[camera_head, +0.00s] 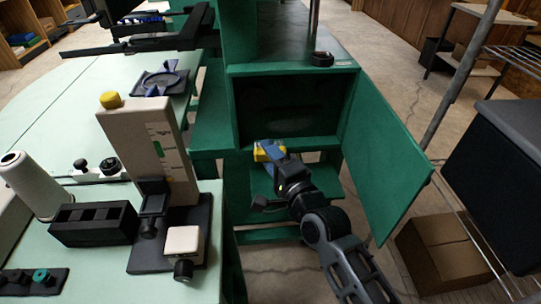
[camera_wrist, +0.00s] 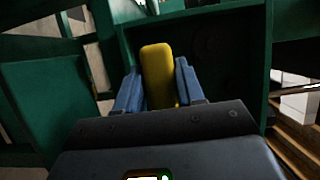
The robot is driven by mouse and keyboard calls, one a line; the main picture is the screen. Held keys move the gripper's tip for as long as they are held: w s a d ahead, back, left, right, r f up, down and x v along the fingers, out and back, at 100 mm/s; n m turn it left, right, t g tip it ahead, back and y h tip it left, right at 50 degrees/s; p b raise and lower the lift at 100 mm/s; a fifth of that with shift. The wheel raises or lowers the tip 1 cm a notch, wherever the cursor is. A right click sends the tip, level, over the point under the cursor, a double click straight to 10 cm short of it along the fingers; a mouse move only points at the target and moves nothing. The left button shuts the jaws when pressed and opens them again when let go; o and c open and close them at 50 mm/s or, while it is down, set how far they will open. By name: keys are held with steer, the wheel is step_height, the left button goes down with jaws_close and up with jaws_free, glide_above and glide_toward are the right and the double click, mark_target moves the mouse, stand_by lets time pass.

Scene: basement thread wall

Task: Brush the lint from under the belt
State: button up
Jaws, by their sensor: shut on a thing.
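My gripper (camera_head: 271,151) is at the front of an open green cabinet (camera_head: 357,68), low near its bottom edge. Its blue fingers are shut on a yellow block-like piece, probably the brush's handle (camera_wrist: 159,72). The yellow piece stands up between the two fingers in the wrist view and points toward the dark inside of the cabinet. Bristles are not visible. The cabinet's inside (camera_head: 290,105) is very dark, with only faint rounded shapes. I cannot make out the belt or any lint.
The green cabinet door (camera_head: 387,150) stands open to the right of my arm. A pale green table (camera_head: 100,265) with a white cone (camera_head: 28,185) and a tall gauge-like device (camera_head: 150,150) is at left. A cardboard box (camera_head: 445,255) sits at lower right.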

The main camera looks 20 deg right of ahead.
steer(key=w+d+b, duration=0.1)
steer(key=w+b, duration=0.3)
steer(key=w, duration=0.1)
steer(key=shift+w+d+b, duration=0.3)
steer(key=shift+w+d, duration=0.1)
steer(key=shift+w+d+b, duration=0.3)
steer(key=shift+w+b, duration=0.15)
steer(key=shift+w, duration=0.45)
stand_by(0.7)
